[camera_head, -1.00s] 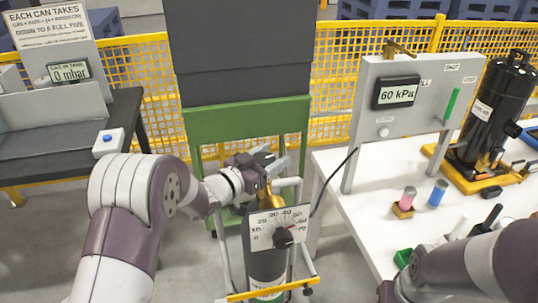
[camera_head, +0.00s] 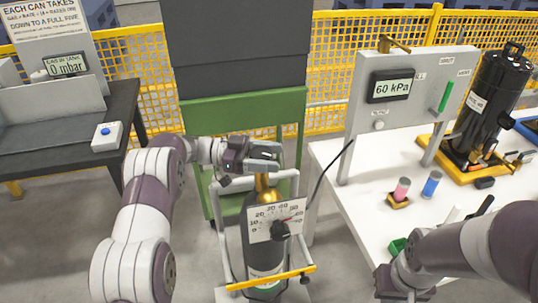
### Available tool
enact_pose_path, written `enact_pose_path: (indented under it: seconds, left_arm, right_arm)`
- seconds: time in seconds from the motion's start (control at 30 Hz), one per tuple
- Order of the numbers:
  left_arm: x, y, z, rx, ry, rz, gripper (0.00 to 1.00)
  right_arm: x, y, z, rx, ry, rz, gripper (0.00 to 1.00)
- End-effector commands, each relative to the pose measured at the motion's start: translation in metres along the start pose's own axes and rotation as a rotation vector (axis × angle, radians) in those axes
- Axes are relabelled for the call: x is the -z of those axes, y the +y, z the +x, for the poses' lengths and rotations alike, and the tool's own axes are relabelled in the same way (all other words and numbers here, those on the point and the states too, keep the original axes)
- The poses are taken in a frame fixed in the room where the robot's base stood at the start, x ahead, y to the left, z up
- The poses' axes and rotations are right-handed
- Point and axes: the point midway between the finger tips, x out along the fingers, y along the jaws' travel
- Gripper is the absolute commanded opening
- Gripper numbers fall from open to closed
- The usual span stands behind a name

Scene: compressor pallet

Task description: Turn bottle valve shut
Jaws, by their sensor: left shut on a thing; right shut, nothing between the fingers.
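A dark gas bottle (camera_head: 263,257) stands upright in a trolley frame, with a brass valve (camera_head: 263,184) at its top.
A grey panel (camera_head: 417,128) reading 60 kPa stands on the white table (camera_head: 345,200). A black compressor (camera_head: 490,105) on a yellow base, a pink cylinder (camera_head: 401,189) and a blue cylinder (camera_head: 432,184) stand there too. A green cabinet (camera_head: 205,115) is behind the bottle.

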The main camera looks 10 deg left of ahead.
Motion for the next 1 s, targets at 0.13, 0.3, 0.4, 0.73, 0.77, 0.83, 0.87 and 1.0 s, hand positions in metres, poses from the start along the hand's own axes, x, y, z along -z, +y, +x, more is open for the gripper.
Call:
enact_pose_path:
  seconds: [0.13,0.3,0.4,0.73,0.77,0.83,0.87,1.0]
  left_arm:
    - [-0.0027,0.0015,0.0004,-0.103,0.0,0.001,0.32]
    - [-0.0022,0.0034,0.0,-0.193,0.0,0.001,0.32]
    - [-0.0017,0.0041,-0.0002,-0.229,0.0,0.001,0.32]
    - [-0.0003,0.0054,-0.0003,-0.282,0.002,0.0,0.32]
    - [-0.0002,0.0054,-0.0003,-0.283,0.002,0.0,0.32]
    - [0.0,0.0054,-0.0003,-0.284,0.002,0.0,0.32]
    - [0.0001,0.0054,-0.0003,-0.283,0.002,0.0,0.32]
    - [0.0002,0.0054,-0.0003,-0.283,0.002,0.0,0.32]
  right_arm:
    - [-0.0005,0.0,0.004,0.0,0.0,0.0,0.0]
    - [-0.0008,0.0,0.0065,0.0,0.0,0.0,0.0]
    - [-0.0009,0.0,0.0075,0.0,0.0,0.0,0.0]
    - [-0.001,0.0,0.0085,0.0,0.0,0.0,0.0]
    - [-0.001,0.0,0.0085,0.0,0.0,0.0,0.0]
    - [-0.001,0.0,0.0085,0.0,0.0,0.0,0.0]
    - [-0.001,0.0,0.0085,0.0,0.0,0.0,0.0]
    - [-0.001,0.0,0.0085,0.0,0.0,0.0,0.0]
